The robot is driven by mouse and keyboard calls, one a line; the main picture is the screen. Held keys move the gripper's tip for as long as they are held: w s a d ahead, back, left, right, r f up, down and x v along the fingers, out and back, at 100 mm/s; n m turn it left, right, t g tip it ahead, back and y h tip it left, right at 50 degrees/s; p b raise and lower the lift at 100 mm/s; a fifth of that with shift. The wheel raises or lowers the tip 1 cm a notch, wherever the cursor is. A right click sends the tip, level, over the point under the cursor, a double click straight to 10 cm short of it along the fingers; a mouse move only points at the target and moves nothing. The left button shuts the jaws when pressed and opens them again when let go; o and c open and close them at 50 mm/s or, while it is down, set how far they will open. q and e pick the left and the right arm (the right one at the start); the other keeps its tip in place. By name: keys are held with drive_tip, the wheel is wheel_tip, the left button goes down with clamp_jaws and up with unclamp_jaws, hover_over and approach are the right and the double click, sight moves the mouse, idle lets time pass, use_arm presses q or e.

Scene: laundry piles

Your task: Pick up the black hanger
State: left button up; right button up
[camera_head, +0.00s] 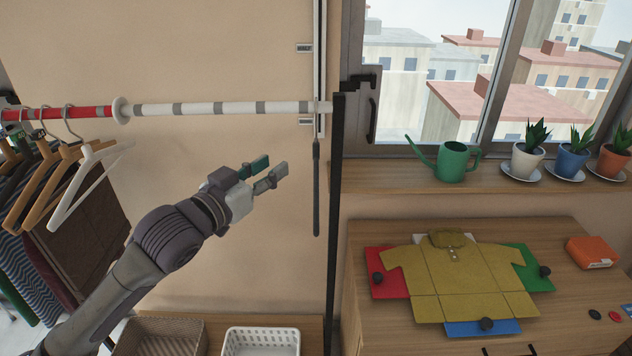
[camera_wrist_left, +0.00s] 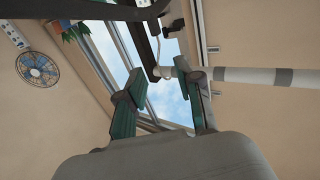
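The black hanger (camera_head: 316,190) hangs near the right end of the clothes rail in the head view. It shows nearly edge-on as a thin dark upright strip, with no garment on it. My left gripper (camera_head: 272,168) is just left of it, fingers pointing right towards it, with a visible gap between them. The gripper is open and empty. In the left wrist view the open fingers (camera_wrist_left: 158,75) frame the rail's end. A dark bar (camera_wrist_left: 85,12) across the top there looks like the hanger, close to the camera. My right gripper is not in view.
The red and white rail (camera_head: 220,108) carries wooden and white hangers with clothes at left. A black post (camera_head: 335,220) stands right of the black hanger. Baskets (camera_head: 262,342) stand below.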

use_arm(q)
drive_tip(key=p, duration=0.2)
approach(316, 138)
drive_tip(key=w, duration=0.3)
drive_tip(key=w+d+p, duration=0.3)
drive_tip(key=w+d, duration=0.1)
drive_tip(key=shift+w+d, duration=0.15)
drive_tip(key=shift+d, duration=0.25)
drive_tip(key=shift+w+d, duration=0.1)
drive_tip(key=shift+d, duration=0.05)
drive_tip(key=shift+f, duration=0.1)
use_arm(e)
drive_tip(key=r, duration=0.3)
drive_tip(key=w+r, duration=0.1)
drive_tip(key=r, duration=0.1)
use_arm(q)
clamp_jaws()
